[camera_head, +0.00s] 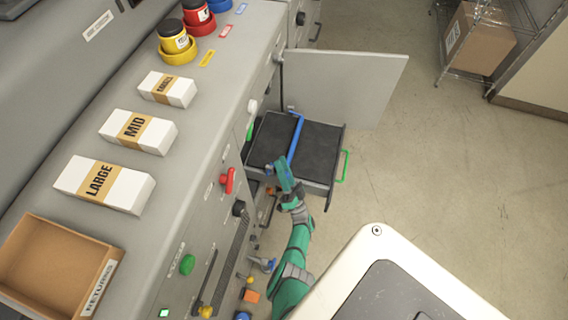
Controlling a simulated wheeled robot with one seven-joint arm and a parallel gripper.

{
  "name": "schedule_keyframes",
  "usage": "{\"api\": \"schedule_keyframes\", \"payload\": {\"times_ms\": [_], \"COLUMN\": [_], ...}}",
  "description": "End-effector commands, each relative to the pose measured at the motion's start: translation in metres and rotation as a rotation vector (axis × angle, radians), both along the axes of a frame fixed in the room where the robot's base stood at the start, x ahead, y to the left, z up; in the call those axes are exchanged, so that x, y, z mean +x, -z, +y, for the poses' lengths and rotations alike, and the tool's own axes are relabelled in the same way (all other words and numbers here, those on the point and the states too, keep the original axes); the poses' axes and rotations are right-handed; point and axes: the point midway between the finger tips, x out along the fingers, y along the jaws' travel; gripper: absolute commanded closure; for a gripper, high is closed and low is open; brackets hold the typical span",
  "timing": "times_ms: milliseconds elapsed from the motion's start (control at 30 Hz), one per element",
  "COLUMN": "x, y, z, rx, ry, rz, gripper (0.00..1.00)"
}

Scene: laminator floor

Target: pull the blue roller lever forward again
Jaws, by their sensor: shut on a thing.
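The blue roller lever (296,138) is a long blue bar with a bend at its far end. It shows in the head view, in front of the machine's lower cabinet and across the open dark drawer. My teal gripper (284,174) is at the lever's near end and is shut on it. The fingers hide the exact point of contact. My green arm reaches up to it from the bottom of the picture.
The open drawer (334,176) with a green handle (343,166) and an open grey door (345,84) stand beside the lever. Red (229,181) and green (187,264) knobs dot the cabinet front at left.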

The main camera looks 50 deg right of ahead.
Motion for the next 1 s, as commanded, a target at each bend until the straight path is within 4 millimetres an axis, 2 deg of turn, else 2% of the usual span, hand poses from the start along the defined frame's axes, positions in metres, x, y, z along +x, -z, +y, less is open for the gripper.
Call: {"api": "schedule_keyframes", "payload": {"times_ms": [67, 100, 167, 533, 767, 1000], "x": [0.004, 0.004, 0.004, 0.0, -0.015, -0.021], "y": [-0.005, -0.005, -0.004, 0.0, 0.016, 0.026], "z": [-0.005, -0.005, -0.004, -0.002, 0.004, 0.009], "rx": [0.0, 0.0, 0.0, 0.001, 0.003, 0.001], "ry": [0.007, 0.007, 0.005, 0.003, 0.005, 0.0], "rz": [-0.004, -0.004, -0.003, 0.0, -0.003, 0.002], "gripper": [1.0, 0.67, 0.56, 0.56, 0.56, 0.56]}}
